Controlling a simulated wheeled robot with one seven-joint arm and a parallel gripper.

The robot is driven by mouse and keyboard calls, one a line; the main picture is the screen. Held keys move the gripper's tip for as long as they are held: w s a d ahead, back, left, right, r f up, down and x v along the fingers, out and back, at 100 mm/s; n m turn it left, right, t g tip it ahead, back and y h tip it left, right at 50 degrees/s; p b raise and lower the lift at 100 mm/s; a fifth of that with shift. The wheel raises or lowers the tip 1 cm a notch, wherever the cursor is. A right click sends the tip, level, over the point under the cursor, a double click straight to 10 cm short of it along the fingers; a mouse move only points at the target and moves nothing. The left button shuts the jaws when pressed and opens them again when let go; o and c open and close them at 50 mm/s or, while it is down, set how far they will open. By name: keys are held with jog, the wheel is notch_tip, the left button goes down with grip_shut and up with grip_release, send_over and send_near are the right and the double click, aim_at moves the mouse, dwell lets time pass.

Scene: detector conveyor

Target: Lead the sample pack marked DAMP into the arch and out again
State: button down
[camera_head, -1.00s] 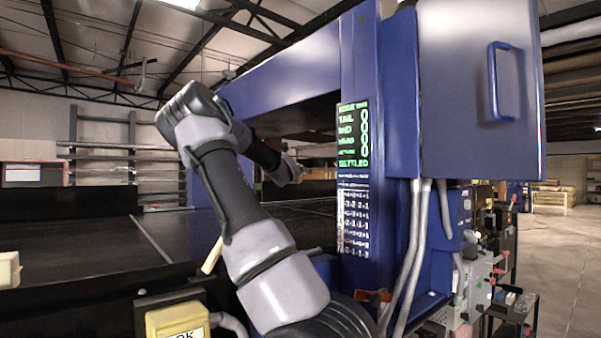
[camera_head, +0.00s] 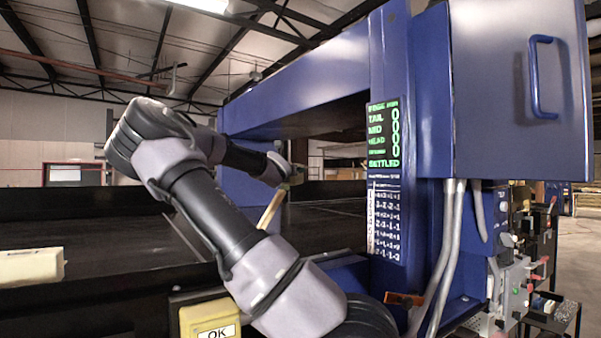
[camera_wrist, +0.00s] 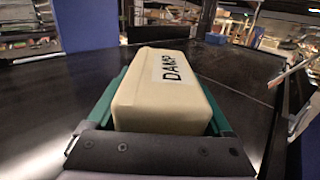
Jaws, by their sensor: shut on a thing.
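The cream sample pack (camera_wrist: 160,97) with a white label reading DAMP fills the middle of the wrist view. My gripper (camera_wrist: 165,85) is shut on it, with green fingers along both its sides. In the head view, my arm reaches over the dark belt (camera_head: 110,250) toward the opening of the blue arch (camera_head: 300,85). The arch's display (camera_head: 384,137) shows green rows, zeros and the word SETTLED.
Another cream block (camera_head: 30,266) lies at the belt's left edge. A yellow box marked OK (camera_head: 209,320) stands at the near edge. A blue cabinet (camera_head: 515,90) and grey conduits (camera_head: 447,250) flank the arch on the right. Much of the belt is bare.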

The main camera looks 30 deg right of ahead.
jog(key=a, duration=1.4)
jog(key=shift+a, duration=0.3)
jog(key=shift+r, duration=0.1)
